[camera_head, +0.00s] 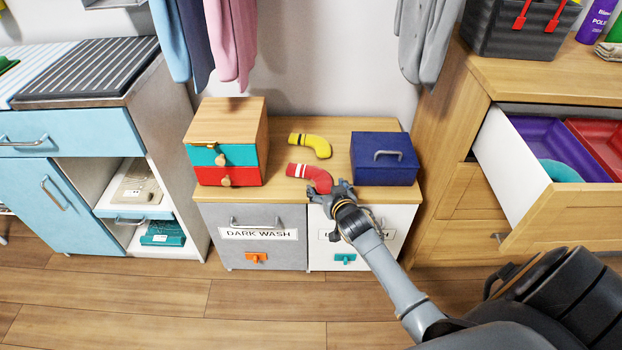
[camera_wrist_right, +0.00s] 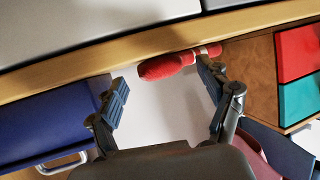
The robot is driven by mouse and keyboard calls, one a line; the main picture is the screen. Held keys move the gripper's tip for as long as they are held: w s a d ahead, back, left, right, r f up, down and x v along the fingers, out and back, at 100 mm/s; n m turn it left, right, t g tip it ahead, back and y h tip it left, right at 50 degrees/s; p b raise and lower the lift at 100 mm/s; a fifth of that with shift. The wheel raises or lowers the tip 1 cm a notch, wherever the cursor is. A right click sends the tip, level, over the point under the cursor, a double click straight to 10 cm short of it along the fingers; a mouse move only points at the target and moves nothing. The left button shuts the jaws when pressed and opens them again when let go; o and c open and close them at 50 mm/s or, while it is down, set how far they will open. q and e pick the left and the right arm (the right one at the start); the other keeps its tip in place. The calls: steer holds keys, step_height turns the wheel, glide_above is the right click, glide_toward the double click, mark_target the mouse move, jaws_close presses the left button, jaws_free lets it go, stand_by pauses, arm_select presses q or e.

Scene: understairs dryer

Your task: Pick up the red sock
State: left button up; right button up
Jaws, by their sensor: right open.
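The red sock (camera_head: 312,176) lies on the top of the low wooden cabinet (camera_head: 283,135), near its front edge. It has a pale band at its left end. My right gripper (camera_head: 342,189) is at the sock's right end, by the cabinet's front edge. In the right wrist view the red sock (camera_wrist_right: 168,66) shows past the open fingers of the right gripper (camera_wrist_right: 163,84), nearer the right finger, which overlaps part of it. Nothing is held. Whether a finger touches the sock I cannot tell. My left gripper is not in view.
A yellow sock (camera_head: 311,144) lies behind the red one. A dark blue box (camera_head: 384,160) stands close on the right, and a small drawer box (camera_head: 228,143) on the left. An open drawer (camera_head: 515,178) juts out at the right. Clothes hang above.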

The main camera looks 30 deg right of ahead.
steer(key=shift+w+d+f, duration=0.2)
steer(key=shift+w+f, duration=0.1)
steer(key=shift+w, duration=0.35)
steer(key=c, duration=1)
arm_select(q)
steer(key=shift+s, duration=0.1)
arm_select(e)
steer(key=shift+c, duration=0.2)
steer(key=shift+r, duration=0.15)
